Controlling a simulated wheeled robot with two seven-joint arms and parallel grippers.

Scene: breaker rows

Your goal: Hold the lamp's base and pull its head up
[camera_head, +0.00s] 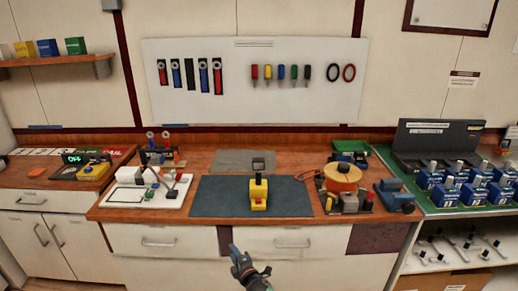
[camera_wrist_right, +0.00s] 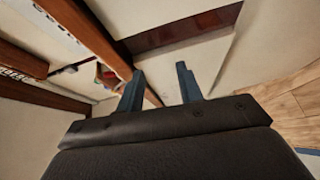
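The lamp (camera_head: 259,198) stands upright on the dark blue-grey mat in the middle of the workbench. It has a yellow base, a dark upper part and a grey loop-shaped handle on or just behind its top; I cannot tell which. My right gripper (camera_head: 236,249) is in front of the bench drawers, below and slightly left of the lamp, and apart from it. In the right wrist view its two blue fingers (camera_wrist_right: 160,70) are spread with nothing between them. The lamp cannot be made out in the right wrist view. My left gripper is not in view.
The mat (camera_head: 215,196) is clear around the lamp. A white tray (camera_head: 119,197) with small parts is at left. An orange reel (camera_head: 342,175) and a blue tool (camera_head: 394,195) are at right. The bench's front edge lies between my right gripper and the lamp.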

